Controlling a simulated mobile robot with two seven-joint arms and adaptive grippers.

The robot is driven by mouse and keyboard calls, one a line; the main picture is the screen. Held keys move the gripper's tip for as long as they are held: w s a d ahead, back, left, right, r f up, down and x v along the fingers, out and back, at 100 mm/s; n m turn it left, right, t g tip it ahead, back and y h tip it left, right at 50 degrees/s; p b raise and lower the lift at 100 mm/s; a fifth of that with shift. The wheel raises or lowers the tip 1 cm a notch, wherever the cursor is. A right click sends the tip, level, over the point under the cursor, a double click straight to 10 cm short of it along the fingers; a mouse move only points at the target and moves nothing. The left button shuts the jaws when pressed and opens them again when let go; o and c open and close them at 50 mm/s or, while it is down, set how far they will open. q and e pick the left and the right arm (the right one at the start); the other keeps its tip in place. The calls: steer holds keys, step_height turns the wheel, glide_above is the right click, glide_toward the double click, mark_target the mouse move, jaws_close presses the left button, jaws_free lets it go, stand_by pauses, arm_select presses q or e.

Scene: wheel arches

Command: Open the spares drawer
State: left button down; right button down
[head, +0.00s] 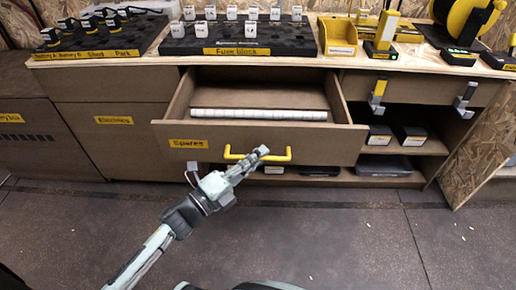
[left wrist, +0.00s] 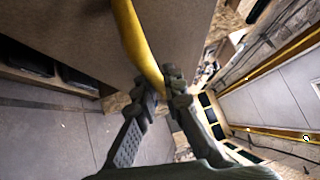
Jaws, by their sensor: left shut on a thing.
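The spares drawer (head: 340,147) is pulled well out from the bench, with a yellow label reading Spares (head: 188,143) on its front. A yellow bar handle (head: 285,157) runs across that front. My left gripper (head: 259,152) is shut on the handle near its middle. In the left wrist view, the fingers of my left gripper (left wrist: 162,90) close around the yellow handle (left wrist: 135,40), beside the brown drawer front (left wrist: 70,35). Inside the drawer, a white ribbed strip (head: 258,114) lies across it; the rest of the interior looks bare. My right gripper is not in view.
The bench top holds a black Fuse block (head: 240,50), a yellow bin (head: 338,38) and several other items. Two handled fittings (head: 377,95) (head: 465,100) hang at the right above a shelf of dark boxes. The floor (head: 330,235) before the drawer is open.

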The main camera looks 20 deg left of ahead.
arm_select(q)
steer(key=shift+s+d, duration=0.15)
steer(key=shift+s, duration=0.45)
steer(key=c, duration=1.9)
jaws_free()
steer(key=v, duration=1.2)
